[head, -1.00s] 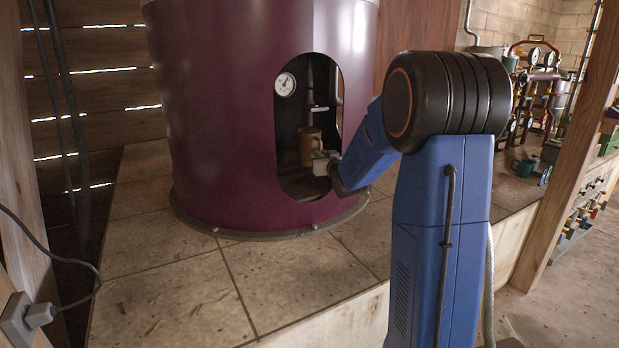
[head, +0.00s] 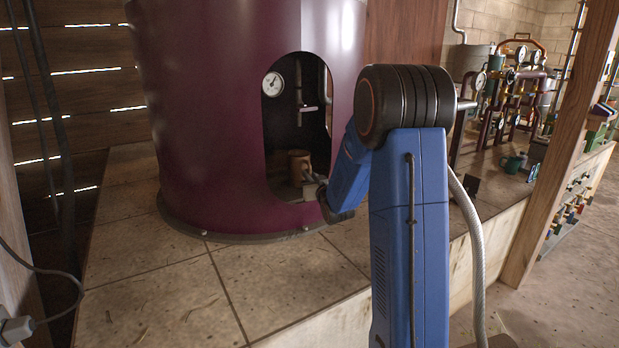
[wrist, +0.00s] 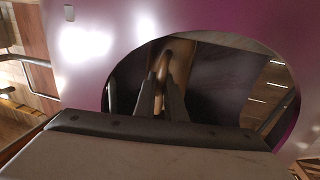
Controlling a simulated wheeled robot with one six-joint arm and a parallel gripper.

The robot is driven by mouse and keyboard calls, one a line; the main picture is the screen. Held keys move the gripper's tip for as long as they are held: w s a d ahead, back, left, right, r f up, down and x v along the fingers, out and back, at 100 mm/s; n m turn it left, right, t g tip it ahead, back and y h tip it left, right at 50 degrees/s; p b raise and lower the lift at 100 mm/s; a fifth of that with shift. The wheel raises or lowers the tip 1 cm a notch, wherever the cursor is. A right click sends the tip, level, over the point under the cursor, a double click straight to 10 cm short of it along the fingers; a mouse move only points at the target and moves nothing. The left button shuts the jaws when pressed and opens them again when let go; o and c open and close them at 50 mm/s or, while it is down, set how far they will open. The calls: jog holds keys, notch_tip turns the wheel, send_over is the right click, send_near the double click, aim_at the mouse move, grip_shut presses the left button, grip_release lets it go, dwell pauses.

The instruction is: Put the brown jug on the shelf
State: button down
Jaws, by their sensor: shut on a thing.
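The brown jug (head: 299,165) is inside the arched opening of the large purple still in the head view, low down and upright. My gripper (head: 308,179) reaches in through the opening and is shut on the jug at its right side. In the wrist view, my two dark fingers (wrist: 160,85) close on the jug's handle (wrist: 163,62), with the brown jug body (wrist: 181,60) behind it. Whether the jug touches the still's floor cannot be told. I cannot clearly make out which surface is the shelf.
The purple still (head: 215,130) has an opening with a narrow rim around my arm. A round gauge (head: 272,84) and a thin pipe with a valve (head: 307,108) are inside. The tiled ledge (head: 265,285) in front is mostly clear.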

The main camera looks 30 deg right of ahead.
jog(key=shift+f, duration=0.1)
jog(key=c, duration=1.8)
grip_release()
jog(key=s+a+g+y, duration=0.1)
jog(key=s+a+g, duration=0.3)
jog(key=s, duration=1.3)
jog(key=s+a+n+g+y, duration=0.1)
jog(key=s+a+g, duration=0.3)
jog(key=s+a, duration=0.7)
jog(key=s+a+n+g, duration=0.1)
jog(key=s+a+g, duration=0.4)
jog(key=s, duration=1.9)
jog(key=shift+s+a+f+y, duration=0.1)
jog(key=shift+a+f+y, duration=0.1)
jog(key=shift+a, duration=0.4)
jog(key=shift+a+f+y, duration=0.15)
jog(key=shift+a+y, duration=0.05)
jog(key=shift+a, duration=0.35)
